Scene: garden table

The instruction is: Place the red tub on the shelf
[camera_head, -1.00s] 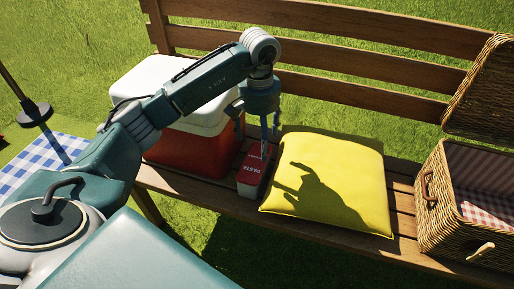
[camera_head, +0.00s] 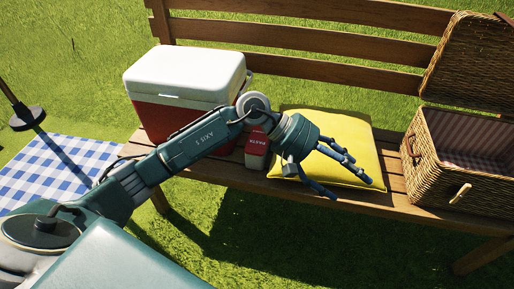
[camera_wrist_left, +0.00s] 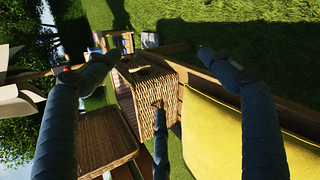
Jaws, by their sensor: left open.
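The red tub (camera_head: 257,147) is a small red container with white lettering and a pale lower part. It stands on the bench between the cooler and the yellow cushion, partly hidden by my left arm. My left gripper (camera_head: 345,180) is open and empty, in front of and over the cushion, pointing right, away from the tub. Its spread fingers (camera_wrist_left: 155,75) show in the left wrist view with nothing between them. I cannot make out a shelf for certain; a small stand with coloured items (camera_wrist_left: 118,42) shows far off there. My right gripper is not in view.
A red and white cooler (camera_head: 185,75) stands at the bench's left. The yellow cushion (camera_head: 350,125) fills the middle of the wooden bench (camera_head: 420,213). An open wicker basket (camera_head: 435,180) stands at the right. A blue checked cloth (camera_head: 60,165) lies at the left.

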